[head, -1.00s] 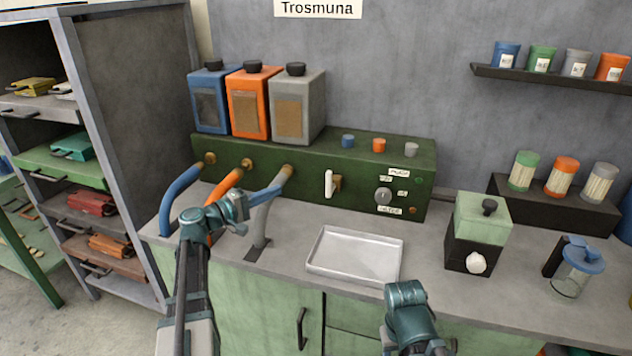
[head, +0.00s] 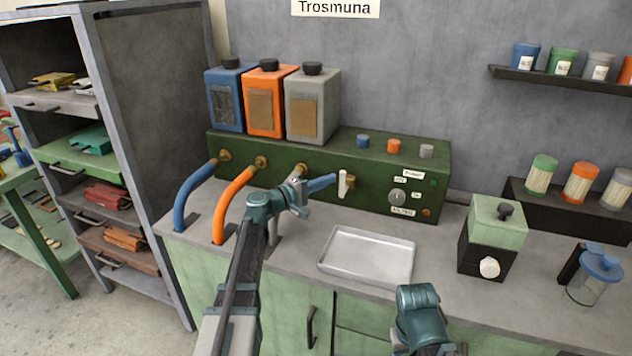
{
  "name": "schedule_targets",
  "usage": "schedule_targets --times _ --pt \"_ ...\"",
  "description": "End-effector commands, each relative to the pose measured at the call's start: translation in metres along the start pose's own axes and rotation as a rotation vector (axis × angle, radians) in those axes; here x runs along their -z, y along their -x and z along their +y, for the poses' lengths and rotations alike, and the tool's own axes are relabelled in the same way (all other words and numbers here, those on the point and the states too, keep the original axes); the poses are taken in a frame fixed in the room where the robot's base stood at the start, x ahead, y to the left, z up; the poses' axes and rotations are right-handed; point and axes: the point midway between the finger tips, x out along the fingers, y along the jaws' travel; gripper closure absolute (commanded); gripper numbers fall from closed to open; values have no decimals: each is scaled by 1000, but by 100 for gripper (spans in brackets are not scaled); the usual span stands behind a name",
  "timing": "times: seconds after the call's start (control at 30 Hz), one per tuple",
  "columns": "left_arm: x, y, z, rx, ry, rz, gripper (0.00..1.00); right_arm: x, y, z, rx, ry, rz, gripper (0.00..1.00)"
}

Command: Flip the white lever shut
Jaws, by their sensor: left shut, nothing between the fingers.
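The white lever (head: 343,184) stands upright on the front of the green machine box (head: 385,205), on a brass-coloured fitting. My left gripper (head: 332,181) is shut and empty, with its blue fingertips just left of the lever. Whether the tips touch the lever I cannot tell. The left arm hides most of the grey hose. My right arm shows at the lower middle, but its fingers are out of sight.
A metal tray (head: 367,257) lies on the counter below the lever. A grey knob (head: 397,196) sits right of the lever. Blue (head: 193,192) and orange (head: 232,200) hoses are at left. A green-and-black grinder-like box (head: 492,238) stands at right.

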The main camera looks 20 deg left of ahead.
Motion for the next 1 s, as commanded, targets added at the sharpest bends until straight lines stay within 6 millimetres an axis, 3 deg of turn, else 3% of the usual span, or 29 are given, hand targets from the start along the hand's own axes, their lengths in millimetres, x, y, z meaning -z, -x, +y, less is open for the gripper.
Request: schedule_targets --times 0.47,1.0 --pt "-3 -3 0 1 -1 0 100 0 0 0 0 0 0 50" --pt "-8 -6 4 52 -79 -1 100 -1 16 2 0 0 0 50"
